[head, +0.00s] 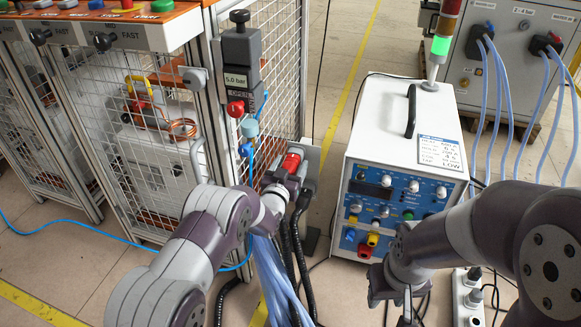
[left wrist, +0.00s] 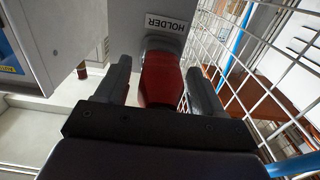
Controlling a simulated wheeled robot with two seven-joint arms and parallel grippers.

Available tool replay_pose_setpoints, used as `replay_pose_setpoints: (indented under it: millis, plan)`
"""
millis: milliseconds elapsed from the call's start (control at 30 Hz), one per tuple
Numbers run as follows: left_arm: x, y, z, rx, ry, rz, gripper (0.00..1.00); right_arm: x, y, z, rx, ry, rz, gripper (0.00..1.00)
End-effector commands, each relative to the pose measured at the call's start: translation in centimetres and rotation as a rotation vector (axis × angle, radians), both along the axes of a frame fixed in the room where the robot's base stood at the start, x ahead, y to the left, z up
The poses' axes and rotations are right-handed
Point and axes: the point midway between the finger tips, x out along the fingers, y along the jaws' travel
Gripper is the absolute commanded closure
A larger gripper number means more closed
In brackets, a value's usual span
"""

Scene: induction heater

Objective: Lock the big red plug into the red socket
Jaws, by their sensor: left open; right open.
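The big red plug (head: 291,162) sits in a grey holder (head: 311,165) beside the mesh cage. The left wrist view shows the plug (left wrist: 161,80) under the "HOLDER" label. My left gripper (head: 284,178) is open, with one finger on each side of the plug; the fingers look apart from it. The red socket (head: 364,251) is low on the front of the white heater box (head: 404,130), below a yellow one and beside a blue one. It looks empty. My right gripper (head: 392,304) is open and empty, below and in front of the box.
The mesh cage (head: 150,150) stands left of the holder, with a pressure unit (head: 241,75) on its post. Blue hoses and black cables hang below the holder. A power strip (head: 467,298) is at the lower right. Floor shows between cage and heater box.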

Motion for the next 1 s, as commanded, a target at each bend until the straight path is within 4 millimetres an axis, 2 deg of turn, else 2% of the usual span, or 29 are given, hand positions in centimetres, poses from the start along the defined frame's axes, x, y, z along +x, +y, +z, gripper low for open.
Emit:
replay_pose_setpoints:
  millis: [733,933,1000]
  plan:
    - [-0.02,0.02,-0.04,0.0,0.0,0.0,0.32,0.0,0.0,-0.03,0.0,0.0,0.0,0.57]
    - [-0.03,0.02,-0.04,0.0,0.0,0.0,0.97,-0.01,0.0,-0.03,0.0,0.0,0.0,0.57]
    - [-0.02,0.02,0.05,0.0,-0.001,0.0,1.0,0.0,0.0,0.0,0.0,0.0,0.0,0.57]
